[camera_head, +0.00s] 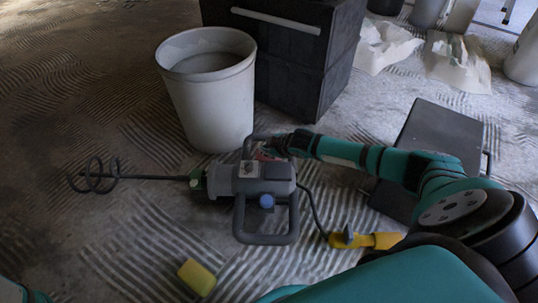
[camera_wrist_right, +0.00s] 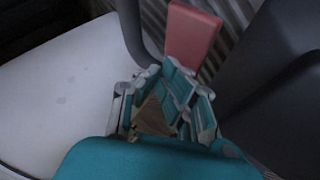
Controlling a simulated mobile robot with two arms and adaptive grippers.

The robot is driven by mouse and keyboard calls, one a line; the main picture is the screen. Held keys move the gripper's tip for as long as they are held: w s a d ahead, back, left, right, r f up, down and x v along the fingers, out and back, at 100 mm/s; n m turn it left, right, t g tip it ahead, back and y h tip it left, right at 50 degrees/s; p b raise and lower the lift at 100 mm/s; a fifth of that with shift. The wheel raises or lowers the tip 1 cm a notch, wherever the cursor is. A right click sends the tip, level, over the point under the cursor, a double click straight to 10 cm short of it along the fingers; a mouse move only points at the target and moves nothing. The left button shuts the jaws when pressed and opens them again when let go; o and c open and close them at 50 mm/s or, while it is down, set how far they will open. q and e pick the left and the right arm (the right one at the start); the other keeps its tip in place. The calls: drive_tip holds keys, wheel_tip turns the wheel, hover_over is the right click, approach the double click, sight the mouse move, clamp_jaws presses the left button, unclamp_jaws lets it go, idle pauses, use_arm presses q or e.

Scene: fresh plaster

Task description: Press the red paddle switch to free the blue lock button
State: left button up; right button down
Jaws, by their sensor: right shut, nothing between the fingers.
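A grey mixing machine (camera_head: 228,181) with a long whisk lies on the floor in the head view. The blue lock button (camera_head: 267,201) shows on its body, beside the front loop handle (camera_head: 264,239). The red paddle switch (camera_wrist_right: 191,36) shows clearly in the right wrist view, beside a dark handle bar (camera_wrist_right: 136,34). In the head view only a bit of red shows by the rear handle. My right gripper (camera_head: 275,148) is at that rear handle, shut and empty. Its fingertips (camera_wrist_right: 180,75) are close to the paddle's near end; I cannot tell whether they touch. My left gripper is out of view.
A white bucket (camera_head: 211,101) stands just behind the machine. A dark cabinet (camera_head: 302,65) is beyond it, and a dark case (camera_head: 440,132) lies at right. Open floor lies left.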

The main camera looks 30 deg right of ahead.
drive_tip(key=shift+f, duration=0.4)
drive_tip(key=shift+f, duration=0.75)
idle(0.6)
drive_tip(key=shift+s+f, duration=0.2)
drive_tip(key=shift+f, duration=0.05)
idle(0.5)
drive_tip(key=shift+a+r+p, duration=0.1)
drive_tip(key=shift+r+p, duration=0.25)
drive_tip(key=shift+p, duration=0.05)
drive_tip(key=shift+r+p, duration=0.75)
drive_tip(key=shift+r, duration=0.05)
drive_tip(key=shift+w, duration=0.1)
